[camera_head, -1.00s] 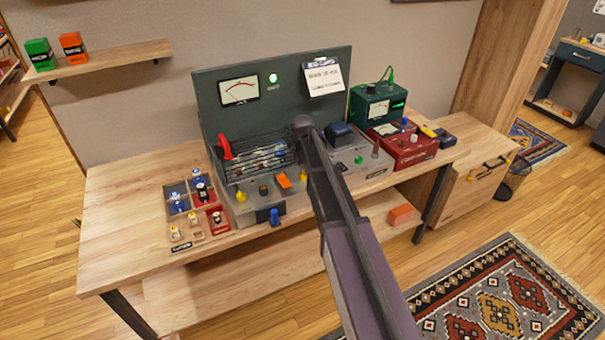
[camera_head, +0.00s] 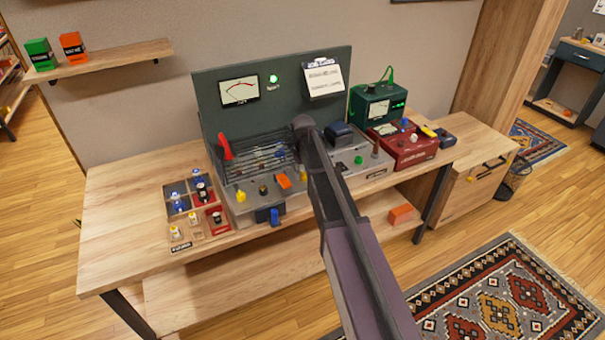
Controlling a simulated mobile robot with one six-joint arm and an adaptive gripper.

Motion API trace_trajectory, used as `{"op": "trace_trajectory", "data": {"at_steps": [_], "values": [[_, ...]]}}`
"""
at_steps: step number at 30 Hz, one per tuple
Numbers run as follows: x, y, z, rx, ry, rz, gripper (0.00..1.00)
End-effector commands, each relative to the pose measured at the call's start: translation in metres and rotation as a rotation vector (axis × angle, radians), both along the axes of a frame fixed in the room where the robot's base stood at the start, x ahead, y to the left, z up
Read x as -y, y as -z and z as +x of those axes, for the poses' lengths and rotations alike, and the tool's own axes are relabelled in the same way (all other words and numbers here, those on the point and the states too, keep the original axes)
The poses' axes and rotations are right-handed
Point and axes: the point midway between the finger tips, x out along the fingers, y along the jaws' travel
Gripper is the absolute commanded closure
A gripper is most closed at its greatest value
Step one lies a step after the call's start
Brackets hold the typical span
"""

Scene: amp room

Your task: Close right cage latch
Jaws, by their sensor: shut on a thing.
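The wire cage (camera_head: 262,152) sits on the grey amp bench unit, with dark bars and small parts showing through. A yellow knob-like piece (camera_head: 241,196) stands at its front left. Another yellow piece (camera_head: 303,174), perhaps the right latch, shows at its front right, just left of my arm. I cannot tell the latch's position at this size. My arm reaches from the bottom of the picture to the cage's right end. It covers that end and the unit beside it. My gripper's fingers are hidden behind the arm.
A red lever (camera_head: 225,147) rises at the cage's left. A tray of small bottles (camera_head: 174,191) lies left of the unit. A dark blue block (camera_head: 340,134), a green meter box (camera_head: 377,104) and a red box (camera_head: 405,148) stand right of my arm. The table's left part is clear.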

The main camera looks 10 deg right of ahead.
Motion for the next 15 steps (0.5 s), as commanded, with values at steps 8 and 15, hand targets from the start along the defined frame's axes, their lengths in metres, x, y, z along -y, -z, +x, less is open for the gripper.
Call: {"op": "trace_trajectory", "data": {"at_steps": [8, 15], "values": [[0.0000, 0.0005, -0.0024, -0.005, -0.001, 0.001, 1.00], [-0.0001, 0.0003, -0.0015, -0.003, -0.001, 0.000, 0.24]]}}
